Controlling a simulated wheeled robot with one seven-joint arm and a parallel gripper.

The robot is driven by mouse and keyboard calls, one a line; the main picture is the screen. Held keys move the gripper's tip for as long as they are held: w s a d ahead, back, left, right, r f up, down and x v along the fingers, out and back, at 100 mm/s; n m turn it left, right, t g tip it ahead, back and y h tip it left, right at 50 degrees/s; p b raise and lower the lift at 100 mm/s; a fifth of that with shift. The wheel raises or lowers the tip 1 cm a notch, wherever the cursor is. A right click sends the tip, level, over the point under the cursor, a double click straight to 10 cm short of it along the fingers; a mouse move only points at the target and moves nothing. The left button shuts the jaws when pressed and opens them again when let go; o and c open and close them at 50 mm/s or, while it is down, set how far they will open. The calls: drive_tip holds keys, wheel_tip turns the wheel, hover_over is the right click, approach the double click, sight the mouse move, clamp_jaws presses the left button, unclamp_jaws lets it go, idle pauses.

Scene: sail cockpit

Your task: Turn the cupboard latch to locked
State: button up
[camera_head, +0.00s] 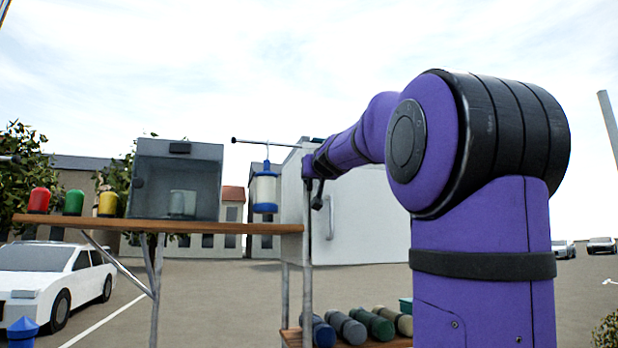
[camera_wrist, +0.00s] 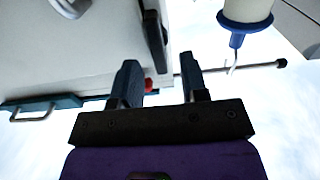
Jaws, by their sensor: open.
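A white cupboard (camera_head: 370,215) stands behind the shelf in the head view, and its white panel (camera_wrist: 80,50) fills the upper left of the wrist view. A dark lever (camera_wrist: 153,35), apparently the latch, lies along the panel's edge; in the head view a dark piece (camera_head: 317,195) hangs down beside the cupboard. A small red spot (camera_wrist: 148,85) shows beside the left finger. My gripper (camera_wrist: 159,65) is open, with the lever just beyond its fingertips and nothing clearly held between them. In the head view my gripper (camera_head: 309,166) is small and dark at the cupboard's left edge.
A blue-and-white lantern (camera_head: 264,190) hangs from a thin rod (camera_head: 262,142) close left of the gripper; the lantern also shows in the wrist view (camera_wrist: 245,15). A wooden shelf (camera_head: 250,227) bears a grey box (camera_head: 150,180) and coloured jars. Several rolled bundles (camera_head: 348,328) lie below.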

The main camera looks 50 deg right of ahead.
sight(311, 190)
drive_tip(key=shift+x, duration=1.6)
drive_tip(key=shift+c, duration=0.4)
drive_tip(key=c, duration=0.6)
drive_tip(key=shift+c, duration=0.2)
